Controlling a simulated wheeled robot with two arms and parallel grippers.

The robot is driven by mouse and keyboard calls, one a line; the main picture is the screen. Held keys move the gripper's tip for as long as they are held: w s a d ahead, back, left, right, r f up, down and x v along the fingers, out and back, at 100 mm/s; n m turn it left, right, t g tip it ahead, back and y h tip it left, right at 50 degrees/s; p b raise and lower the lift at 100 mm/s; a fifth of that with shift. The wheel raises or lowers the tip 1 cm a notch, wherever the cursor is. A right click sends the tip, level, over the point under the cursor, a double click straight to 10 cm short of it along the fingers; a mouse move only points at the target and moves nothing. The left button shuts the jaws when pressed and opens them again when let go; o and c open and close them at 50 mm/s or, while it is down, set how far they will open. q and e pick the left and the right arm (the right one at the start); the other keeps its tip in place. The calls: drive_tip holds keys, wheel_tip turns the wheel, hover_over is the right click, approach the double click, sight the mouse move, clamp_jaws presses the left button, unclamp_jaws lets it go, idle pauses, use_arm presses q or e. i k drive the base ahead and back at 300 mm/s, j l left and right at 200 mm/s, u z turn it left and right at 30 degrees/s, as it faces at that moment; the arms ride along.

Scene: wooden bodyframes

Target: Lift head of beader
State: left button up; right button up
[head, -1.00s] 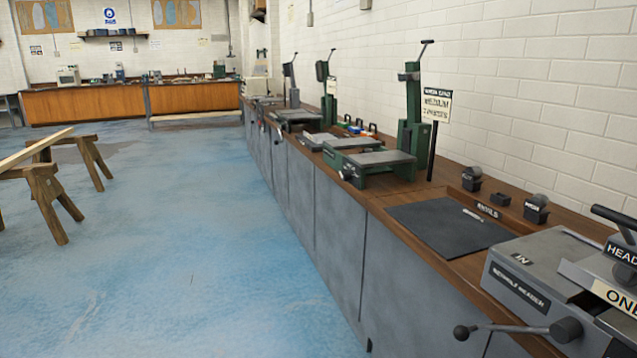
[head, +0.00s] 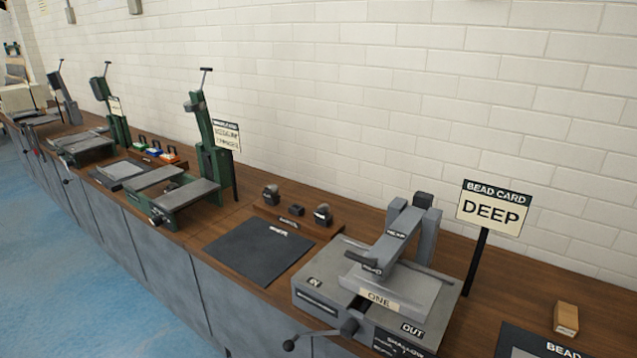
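The beader (head: 325,290) is a grey machine on the wooden bench at the lower right of the head view, with labels reading IN, OUT and ONE. Its head (head: 405,238) is a grey arm labelled HEAD that slopes down from two grey posts at the back toward the front. A dark handle (head: 362,262) is at the head's lower front end. The head appears lowered over the ONE plate (head: 400,298). A crank with a dark knob (head: 290,345) sticks out at the front. Neither of my grippers is in view.
A sign reading BEAD CARD DEEP (head: 494,206) stands behind the beader at right. A small wooden block (head: 566,318) lies further right. A dark mat (head: 258,250) and a rack of knobs (head: 297,218) are to the left, with green machines (head: 205,165) beyond. Blue floor (head: 120,300) lies clear in front.

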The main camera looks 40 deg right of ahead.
sight(378, 261)
drive_tip(key=z, duration=1.55)
